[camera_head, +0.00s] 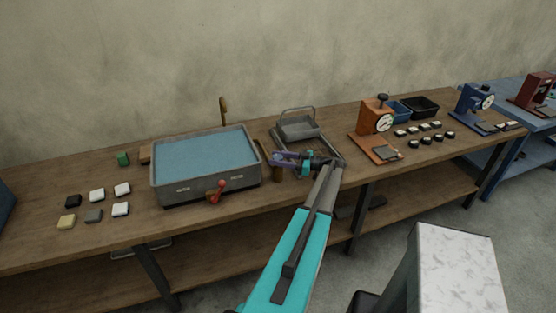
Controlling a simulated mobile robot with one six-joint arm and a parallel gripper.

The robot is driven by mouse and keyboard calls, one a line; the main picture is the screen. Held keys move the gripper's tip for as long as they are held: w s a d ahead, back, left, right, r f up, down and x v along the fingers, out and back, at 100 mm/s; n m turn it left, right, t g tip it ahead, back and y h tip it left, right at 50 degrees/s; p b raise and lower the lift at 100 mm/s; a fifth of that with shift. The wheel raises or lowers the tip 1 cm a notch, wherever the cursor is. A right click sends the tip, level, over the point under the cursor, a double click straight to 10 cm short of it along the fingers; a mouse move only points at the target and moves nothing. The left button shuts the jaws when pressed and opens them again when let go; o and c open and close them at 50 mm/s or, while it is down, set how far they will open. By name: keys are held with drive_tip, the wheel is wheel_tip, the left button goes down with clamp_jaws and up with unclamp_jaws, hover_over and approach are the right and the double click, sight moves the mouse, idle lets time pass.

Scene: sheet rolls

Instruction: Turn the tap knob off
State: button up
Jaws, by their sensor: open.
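A grey metal basin (166,193) filled with blue water stands on the wooden bench left of centre. A red tap knob (217,190) sticks out low on its front wall, right of the middle. It appears tilted, with its upper end leaning right. My gripper (276,160) is at the right of the basin, above the bench, pointing left. It is open and apart from the knob, to its right and higher in the picture. The fingers are small in this view, and I see nothing between them.
Several small blocks (97,195) lie left of the basin on the wooden bench (40,250). A wire-handled metal tray (297,128) stands behind my gripper. The bench strip before the knob is clear.

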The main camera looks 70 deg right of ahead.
drive_tip(key=shift+s, duration=0.1)
drive_tip(key=s+d+b, duration=0.1)
drive_tip(key=s+b, duration=0.4)
drive_tip(key=s, duration=0.8)
drive_tip(key=shift+s+d, duration=0.25)
drive_tip(key=shift+s, duration=0.1)
